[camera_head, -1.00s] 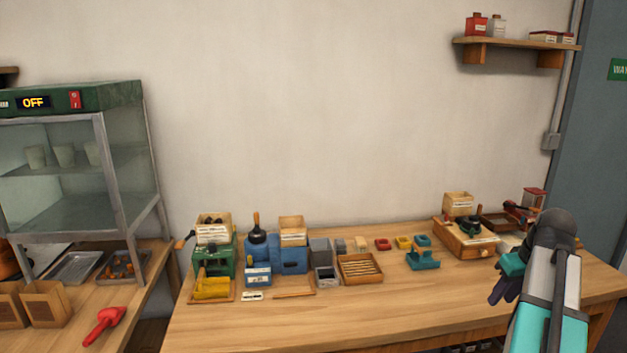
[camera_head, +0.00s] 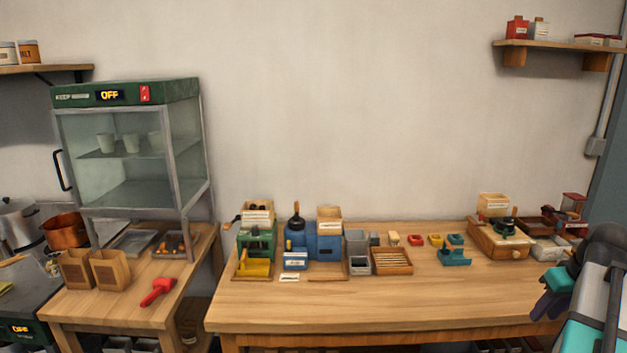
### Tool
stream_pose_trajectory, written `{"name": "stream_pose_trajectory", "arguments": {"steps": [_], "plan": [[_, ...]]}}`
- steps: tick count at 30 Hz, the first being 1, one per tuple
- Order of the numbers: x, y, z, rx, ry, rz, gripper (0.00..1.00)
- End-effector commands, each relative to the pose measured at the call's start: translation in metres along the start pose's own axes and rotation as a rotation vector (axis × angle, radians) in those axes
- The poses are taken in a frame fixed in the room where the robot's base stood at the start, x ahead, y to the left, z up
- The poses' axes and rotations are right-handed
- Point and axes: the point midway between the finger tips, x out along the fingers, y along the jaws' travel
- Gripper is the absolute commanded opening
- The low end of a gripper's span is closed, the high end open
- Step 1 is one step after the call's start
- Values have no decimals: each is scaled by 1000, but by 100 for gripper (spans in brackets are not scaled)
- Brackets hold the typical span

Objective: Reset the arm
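My arm shows at the lower right edge of the head view, grey and teal with a dark joint. My gripper (camera_head: 551,305) appears as a dark shape at the arm's left side, above the right end of the wooden table (camera_head: 400,307). Its fingers are too small and dark to tell whether they are open or shut. No object shows clearly in it.
Small boxes, trays and tools line the back of the table; its front is clear. At left stand a glass cabinet (camera_head: 130,150) reading OFF, two brown bags (camera_head: 110,270), a red scoop (camera_head: 158,291) and a copper pot (camera_head: 65,231). A shelf (camera_head: 560,45) hangs upper right.

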Motion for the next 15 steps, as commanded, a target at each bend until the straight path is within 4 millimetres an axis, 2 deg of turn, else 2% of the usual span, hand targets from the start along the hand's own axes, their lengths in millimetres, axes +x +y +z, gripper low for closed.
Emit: {"name": "stream_pose_trajectory", "arguments": {"steps": [8,15], "plan": [[18,-19,-10,-32,-16,-26,29],[51,-46,-16,-70,-52,-70,29]]}}
